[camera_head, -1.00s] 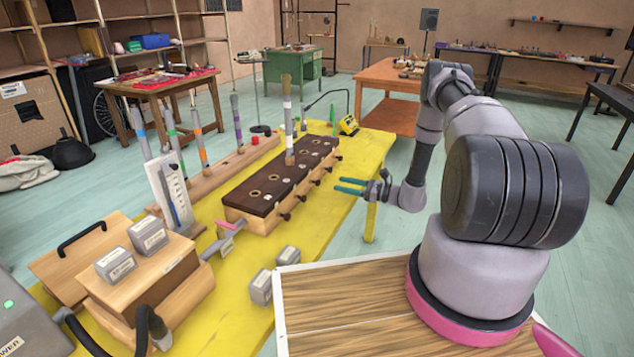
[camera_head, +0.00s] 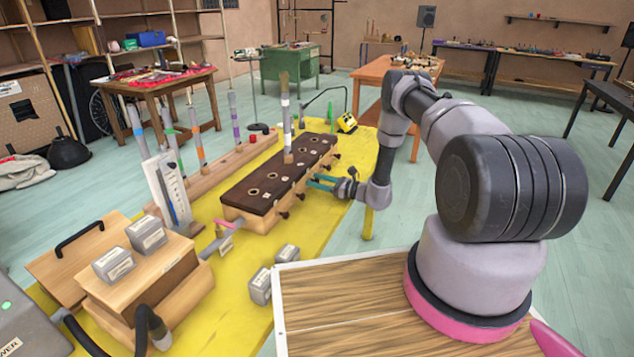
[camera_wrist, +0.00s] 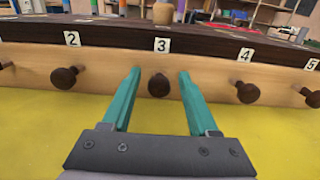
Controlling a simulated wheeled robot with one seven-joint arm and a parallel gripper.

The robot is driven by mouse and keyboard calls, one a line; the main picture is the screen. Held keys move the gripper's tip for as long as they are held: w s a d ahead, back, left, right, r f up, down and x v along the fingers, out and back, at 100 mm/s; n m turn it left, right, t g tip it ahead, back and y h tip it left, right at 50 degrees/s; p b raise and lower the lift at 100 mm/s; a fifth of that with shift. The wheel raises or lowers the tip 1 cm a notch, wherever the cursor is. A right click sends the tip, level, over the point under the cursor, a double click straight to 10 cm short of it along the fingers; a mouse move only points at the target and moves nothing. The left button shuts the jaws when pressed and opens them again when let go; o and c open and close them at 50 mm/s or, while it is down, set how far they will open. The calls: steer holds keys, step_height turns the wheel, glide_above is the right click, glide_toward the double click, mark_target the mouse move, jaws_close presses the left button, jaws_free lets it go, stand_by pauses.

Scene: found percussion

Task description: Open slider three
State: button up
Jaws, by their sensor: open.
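The slider box (camera_head: 262,207) stands on the yellow table, with a dark top with holes and a pale wooden front. In the wrist view its front (camera_wrist: 215,65) carries a row of dark round knobs under number labels. The slider three knob (camera_wrist: 159,85) sits under the label "3" (camera_wrist: 162,45). My gripper (camera_wrist: 158,72) is open, with its two teal fingers pointing at the box front, one on each side of the slider three knob. I see no clear contact with the knob. In the head view my gripper (camera_head: 311,181) is at the box's right side.
Knobs two (camera_wrist: 65,77) and four (camera_wrist: 246,92) flank the fingers. A pipe with a white band (camera_head: 286,112) stands upright on the box top. Grey blocks (camera_head: 260,286) and a wooden bellows-like box (camera_head: 150,270) are nearer. The yellow tabletop (camera_head: 312,222) before the knobs is clear.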

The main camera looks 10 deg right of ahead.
jaws_close()
stand_by(1.4)
